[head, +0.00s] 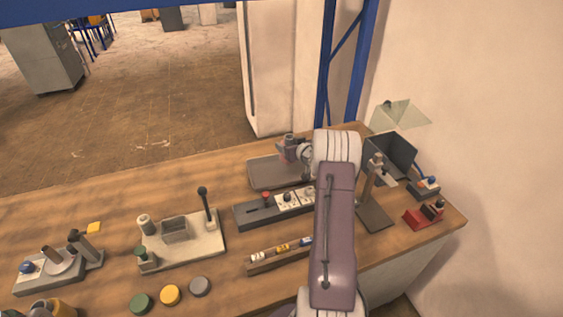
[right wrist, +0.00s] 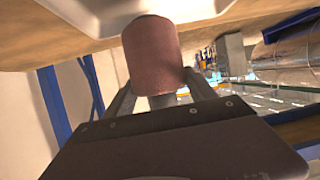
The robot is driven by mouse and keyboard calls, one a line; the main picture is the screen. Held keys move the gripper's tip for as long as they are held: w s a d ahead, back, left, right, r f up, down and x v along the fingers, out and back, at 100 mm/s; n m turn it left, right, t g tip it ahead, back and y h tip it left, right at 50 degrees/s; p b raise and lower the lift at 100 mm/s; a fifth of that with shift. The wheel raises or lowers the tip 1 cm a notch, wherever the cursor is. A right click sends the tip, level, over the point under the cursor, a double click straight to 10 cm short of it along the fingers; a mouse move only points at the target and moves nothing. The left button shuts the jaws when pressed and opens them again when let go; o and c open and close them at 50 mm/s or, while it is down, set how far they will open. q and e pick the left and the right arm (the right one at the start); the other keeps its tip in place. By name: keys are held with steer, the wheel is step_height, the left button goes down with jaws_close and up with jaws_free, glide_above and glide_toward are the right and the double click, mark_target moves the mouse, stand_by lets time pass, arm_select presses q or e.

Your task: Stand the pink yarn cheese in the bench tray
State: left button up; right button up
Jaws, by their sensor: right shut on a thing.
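The pink yarn cheese, a dull pink cylinder (right wrist: 152,55), is between the fingers of my right gripper (right wrist: 160,95) in the right wrist view. The gripper is shut on it. In the head view my right gripper (head: 290,152) is over the back part of the bench tray (head: 262,182), a shallow grey-brown tray at the back of the bench. My arm hides the tray's right end. A pale rim, probably the tray's, shows behind the cheese in the right wrist view. I cannot tell whether the cheese touches the tray. My left gripper is not in view.
A dark panel with a red knob (head: 266,198) lies just in front of the tray. A beige fixture with a black-knobbed lever (head: 203,195) stands left. A dark stand (head: 373,215) and an open grey bin (head: 392,155) are right of my arm. Bare wood lies left of the tray.

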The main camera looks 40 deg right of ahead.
mark_target(281, 156)
steer(key=shift+w+a+f, duration=0.45)
steer(key=shift+a, duration=0.15)
steer(key=shift+w+a+f, duration=0.4)
steer(key=shift+a, duration=0.2)
step_height(281, 156, down, 3)
steer(key=shift+f, duration=0.55)
steer(key=shift+f, duration=0.1)
steer(key=o, duration=1.5)
